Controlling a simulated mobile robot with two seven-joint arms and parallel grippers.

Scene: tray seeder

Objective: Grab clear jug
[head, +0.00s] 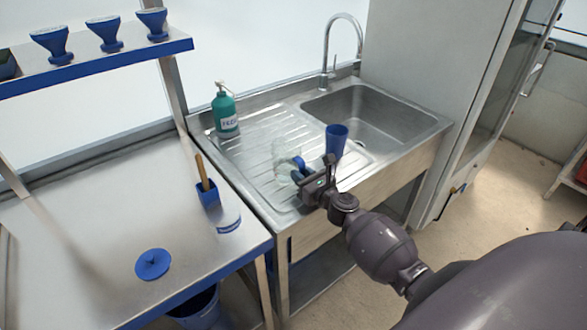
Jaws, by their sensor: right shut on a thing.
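The clear jug (284,158) stands on the ribbed drainboard of the sink unit, left of the basin. It is see-through and hard to make out, with a blue part (299,162) on its right side. My right gripper (305,178) is at the jug's right side, shut on that blue part, which looks like its handle. The fingers partly hide the handle and the jug's lower edge. The jug looks upright; I cannot tell whether it touches the drainboard. My left gripper is not in view.
A blue cup (336,140) stands close to the right of the gripper, by the basin (365,108). A green soap bottle (225,112) stands at the back left. The left bench (90,225) holds a blue holder (208,195) and a blue disc (153,264).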

